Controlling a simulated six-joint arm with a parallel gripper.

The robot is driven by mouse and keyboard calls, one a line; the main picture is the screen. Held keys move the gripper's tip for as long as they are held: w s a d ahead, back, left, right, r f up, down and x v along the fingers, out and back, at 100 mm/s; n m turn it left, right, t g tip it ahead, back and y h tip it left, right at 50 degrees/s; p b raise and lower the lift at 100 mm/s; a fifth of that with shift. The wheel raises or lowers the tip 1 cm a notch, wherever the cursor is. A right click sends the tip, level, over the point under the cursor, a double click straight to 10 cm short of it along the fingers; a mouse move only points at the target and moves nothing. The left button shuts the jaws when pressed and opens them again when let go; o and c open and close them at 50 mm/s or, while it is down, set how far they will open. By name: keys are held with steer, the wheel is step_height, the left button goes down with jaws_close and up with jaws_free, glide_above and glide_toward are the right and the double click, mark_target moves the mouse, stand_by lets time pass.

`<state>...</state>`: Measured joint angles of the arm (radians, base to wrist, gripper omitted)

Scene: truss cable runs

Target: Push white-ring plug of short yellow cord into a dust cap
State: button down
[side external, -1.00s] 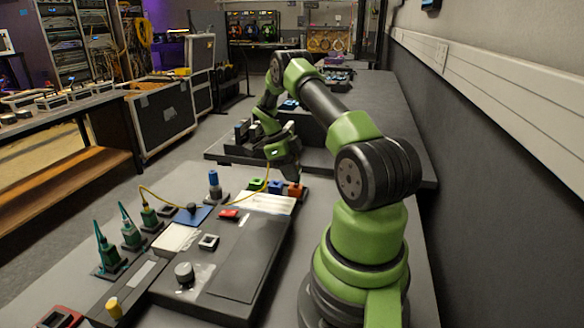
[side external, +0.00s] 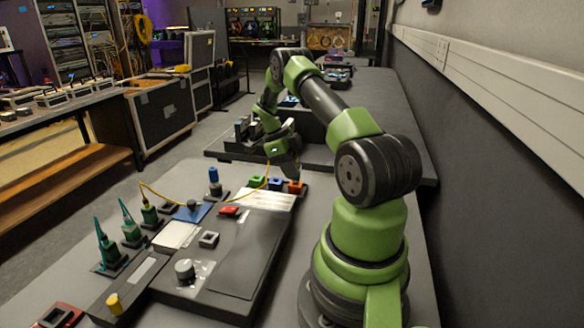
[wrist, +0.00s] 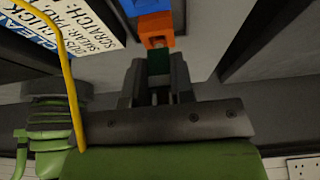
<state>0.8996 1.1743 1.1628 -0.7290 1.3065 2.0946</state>
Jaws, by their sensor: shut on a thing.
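My gripper (wrist: 158,84) is shut on a dark green plug (wrist: 158,62), seen between its fingers in the wrist view. A small pale patch shows at the plug's far end, against the orange dust cap (wrist: 157,30); whether it is the white ring, or how deep the plug sits, I cannot tell. In the side view my gripper (side external: 291,174) is just above the orange cap (side external: 296,187). The blue cap (side external: 275,184) and green cap (side external: 256,182) stand in a row to its left.
A printed white label (side external: 265,201) lies in front of the caps. A blue-topped post (side external: 214,178) stands left of them. Several green connectors (side external: 131,232) stand at the left. A raised dark panel (side external: 245,255) takes up the middle of the table.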

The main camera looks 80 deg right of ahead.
steer(key=shift+f, duration=0.75)
stand_by(1.2)
steer(key=c, duration=0.9)
jaws_free()
steer(key=shift+r, duration=2.55)
steer(key=shift+r, duration=0.1)
steer(key=shift+r, duration=1.9)
